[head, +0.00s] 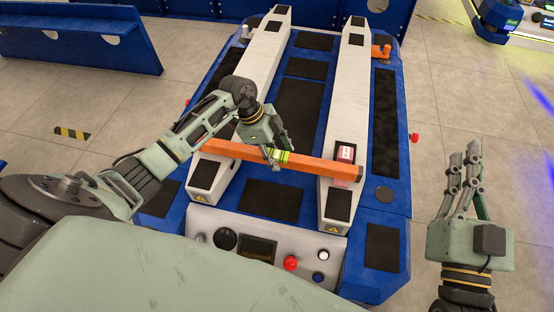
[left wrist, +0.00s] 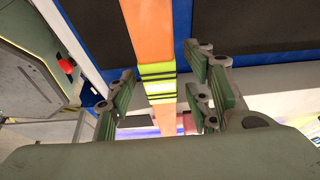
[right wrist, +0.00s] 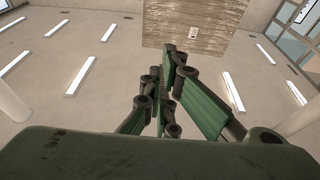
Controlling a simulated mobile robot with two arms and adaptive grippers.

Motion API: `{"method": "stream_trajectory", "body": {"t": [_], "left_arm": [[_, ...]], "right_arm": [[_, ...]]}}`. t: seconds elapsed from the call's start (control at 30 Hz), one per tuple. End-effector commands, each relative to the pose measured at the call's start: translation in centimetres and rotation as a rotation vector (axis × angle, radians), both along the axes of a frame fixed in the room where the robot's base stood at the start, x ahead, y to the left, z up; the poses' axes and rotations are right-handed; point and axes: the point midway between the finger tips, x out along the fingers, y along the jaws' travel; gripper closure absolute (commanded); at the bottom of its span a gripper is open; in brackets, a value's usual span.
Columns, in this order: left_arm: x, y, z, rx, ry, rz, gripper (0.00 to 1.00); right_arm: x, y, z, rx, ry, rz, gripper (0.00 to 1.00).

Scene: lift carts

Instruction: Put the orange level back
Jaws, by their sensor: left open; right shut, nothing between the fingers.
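The orange level (head: 225,149) lies across the two white beams of the blue lift cart, with a yellow-green band at its middle. It also shows in the left wrist view (left wrist: 146,45). My left gripper (head: 275,155) is over the level's middle. In the left wrist view its open fingers stand on either side of the banded part, with gaps to the level. My right gripper (head: 473,155) is shut and empty, fingers up, off to the right of the cart. The right wrist view shows only its fingers against the room.
The blue lift cart (head: 387,195) has a left white beam (head: 262,55) and a right white beam (head: 347,85). A small red-and-white item (head: 345,152) is at the right beam beside the level. An orange bracket (head: 381,51) is at the cart's far right.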

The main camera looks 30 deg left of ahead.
Motion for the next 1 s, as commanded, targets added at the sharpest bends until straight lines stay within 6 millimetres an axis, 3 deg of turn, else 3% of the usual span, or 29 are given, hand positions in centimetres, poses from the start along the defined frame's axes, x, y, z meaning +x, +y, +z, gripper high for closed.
{"method": "stream_trajectory", "body": {"t": [0.13, 0.37, 0.9, 1.0], "left_arm": [[0.04, -0.20, -0.52, 0.000, 0.000, 0.000, 0.53], [0.03, -0.21, -0.52, 0.000, 0.000, 0.000, 0.53], [0.03, -0.20, -0.50, 0.000, 0.000, 0.000, 0.99], [0.03, -0.20, -0.50, 0.001, 0.000, 0.000, 1.00]], "right_arm": [[-0.30, 0.08, 1.06, 0.015, -0.055, 0.003, 1.00], [-0.33, 0.08, 1.21, 0.016, -0.060, 0.003, 1.00], [-0.32, 0.05, 1.17, 0.016, -0.058, 0.003, 1.00], [-0.31, 0.05, 1.17, 0.016, -0.058, 0.003, 1.00]]}}
